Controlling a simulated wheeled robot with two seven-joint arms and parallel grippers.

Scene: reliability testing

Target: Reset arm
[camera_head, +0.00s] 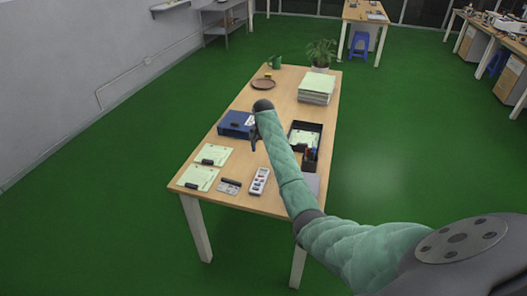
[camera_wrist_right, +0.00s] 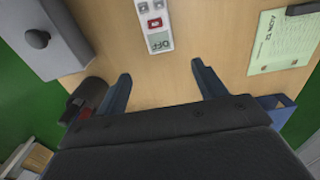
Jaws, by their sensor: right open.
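My right arm (camera_head: 285,165) reaches from the lower right over the wooden table (camera_head: 245,100). My right gripper (camera_head: 254,138) is above the table, beside the blue box (camera_head: 235,124), small and partly hidden by the wrist in the head view. In the right wrist view its two dark blue fingers (camera_wrist_right: 160,84) are spread apart with nothing between them. Beyond the fingertips a white switch panel (camera_wrist_right: 155,25) with a red switch and a display reading "OFF" lies on the table. The panel also shows in the head view (camera_head: 259,181). My left gripper does not show.
Clipboards (camera_head: 213,155) lie at the near left of the table. A black tray (camera_head: 317,128) and pen holder (camera_head: 309,161) are right of my forearm. A paper stack (camera_head: 317,84), brown plate (camera_head: 263,84) and green mug (camera_head: 275,62) stand farther back. Green floor (camera_head: 400,150) surrounds the table.

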